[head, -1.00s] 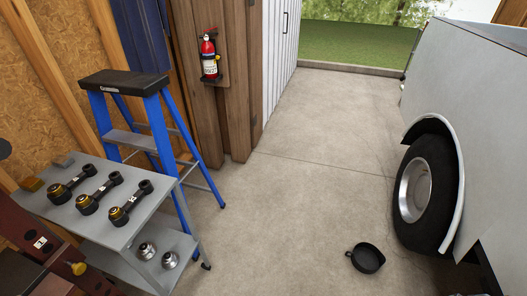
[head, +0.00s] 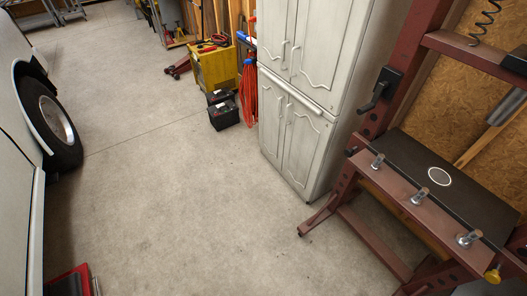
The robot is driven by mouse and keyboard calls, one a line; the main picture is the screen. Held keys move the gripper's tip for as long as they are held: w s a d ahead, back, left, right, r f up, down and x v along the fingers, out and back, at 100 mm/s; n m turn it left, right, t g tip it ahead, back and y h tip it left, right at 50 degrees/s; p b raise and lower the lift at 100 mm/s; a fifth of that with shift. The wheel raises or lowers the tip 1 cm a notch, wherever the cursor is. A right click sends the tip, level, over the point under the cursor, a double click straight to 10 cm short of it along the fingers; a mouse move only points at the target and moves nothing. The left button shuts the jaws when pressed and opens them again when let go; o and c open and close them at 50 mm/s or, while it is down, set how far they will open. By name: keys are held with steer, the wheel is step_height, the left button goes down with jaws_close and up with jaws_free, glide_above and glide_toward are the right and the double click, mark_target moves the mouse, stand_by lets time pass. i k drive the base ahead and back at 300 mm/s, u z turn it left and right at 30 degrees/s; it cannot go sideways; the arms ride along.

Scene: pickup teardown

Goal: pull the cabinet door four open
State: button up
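A tall off-white cabinet (head: 335,100) stands right of centre in the head view, against the wall. It has two upper doors and two lower doors with arched panels, and all look shut. The upper left door (head: 271,35) and upper right door (head: 322,45) have pale handles near their shared middle edge. No number shows, so I cannot tell which is door four. My gripper is not in view.
A dark red press frame (head: 395,190) stands just right of the cabinet, its foot reaching out in front. Black batteries (head: 223,112) and a yellow machine (head: 214,68) stand left. A vehicle wheel (head: 52,122) is far left. The concrete floor (head: 170,190) is clear.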

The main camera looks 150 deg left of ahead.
mark_target(309, 136)
steer(key=u, duration=4.95)
steer(key=i, duration=1.7)
steer(key=u, duration=0.6)
